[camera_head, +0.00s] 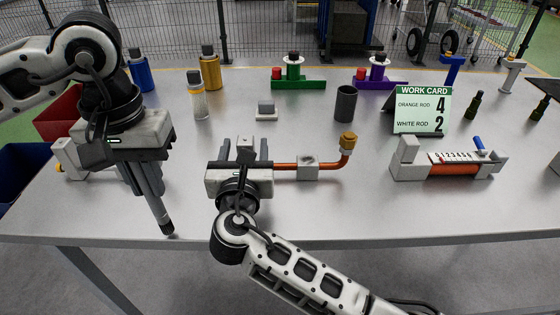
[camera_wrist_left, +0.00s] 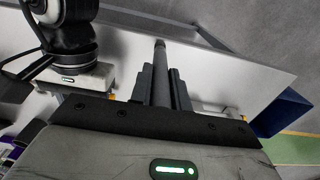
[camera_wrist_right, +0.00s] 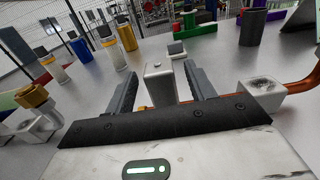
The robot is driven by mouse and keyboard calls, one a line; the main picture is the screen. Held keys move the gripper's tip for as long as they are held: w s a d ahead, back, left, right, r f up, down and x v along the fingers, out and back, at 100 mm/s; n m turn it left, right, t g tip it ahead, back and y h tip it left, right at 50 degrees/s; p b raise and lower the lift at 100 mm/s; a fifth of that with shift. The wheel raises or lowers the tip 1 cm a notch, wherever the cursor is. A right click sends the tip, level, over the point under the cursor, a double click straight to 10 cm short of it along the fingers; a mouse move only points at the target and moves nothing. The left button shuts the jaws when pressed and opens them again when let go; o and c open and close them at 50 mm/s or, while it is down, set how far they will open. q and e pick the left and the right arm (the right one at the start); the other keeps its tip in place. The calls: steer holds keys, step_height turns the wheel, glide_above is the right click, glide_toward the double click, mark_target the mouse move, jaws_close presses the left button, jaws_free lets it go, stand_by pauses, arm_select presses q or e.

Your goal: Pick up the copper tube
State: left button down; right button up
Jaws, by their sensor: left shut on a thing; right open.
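The copper tube (camera_head: 290,167) runs across the table through grey support blocks and bends up at its right end to a brass nut (camera_head: 347,141). In the right wrist view a stretch of the tube (camera_wrist_right: 303,84) shows at the right. My right gripper (camera_head: 245,150) is open over the tube, with a grey block (camera_wrist_right: 160,82) showing between its fingers. My left gripper (camera_head: 150,182) is shut on a dark grey rod (camera_wrist_left: 160,75), which points down near the table's front edge. My left arm hides part of the tube's left side.
A gauge fixture (camera_head: 450,168) with an orange rod lies at the right, before the work card (camera_head: 423,110). A grey cup (camera_head: 346,103), a small grey block (camera_head: 266,110) and several bottles stand behind the tube. Red (camera_head: 60,113) and blue (camera_head: 20,172) bins are at the left. The front middle-right table is clear.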

steer(key=shift+w+f, duration=0.1)
steer(key=shift+w, duration=1.4)
jaws_close()
steer(key=shift+r, duration=0.2)
